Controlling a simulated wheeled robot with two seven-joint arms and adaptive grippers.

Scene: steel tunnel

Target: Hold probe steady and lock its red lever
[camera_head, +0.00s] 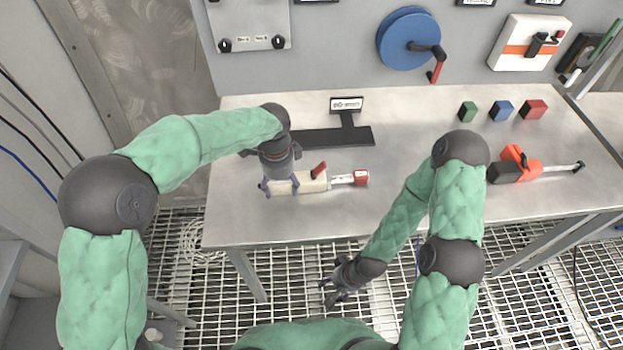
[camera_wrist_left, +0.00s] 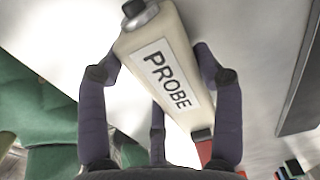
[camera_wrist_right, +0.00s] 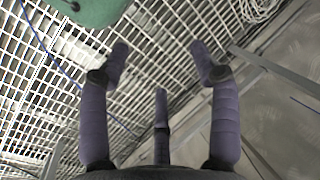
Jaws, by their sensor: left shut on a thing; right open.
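The probe (camera_head: 308,186) is a cream body with a metal rod and a red tip (camera_head: 361,178), lying on the steel table. Its red lever (camera_head: 318,170) stands up tilted from the top of the body. My left gripper (camera_head: 281,186) is shut around the cream body near its left end. In the left wrist view the fingers are on both sides of the body (camera_wrist_left: 172,75), which is labelled PROBE; the lever is mostly hidden there. My right gripper (camera_head: 340,282) is open and empty, below the table's front edge, over the grating. The right wrist view shows its spread fingers (camera_wrist_right: 160,65).
An orange and black tool (camera_head: 515,168) lies at the right. Green (camera_head: 467,111), blue (camera_head: 502,111) and red (camera_head: 534,109) blocks stand behind it. A black stand with a sign (camera_head: 347,104) is behind the probe.

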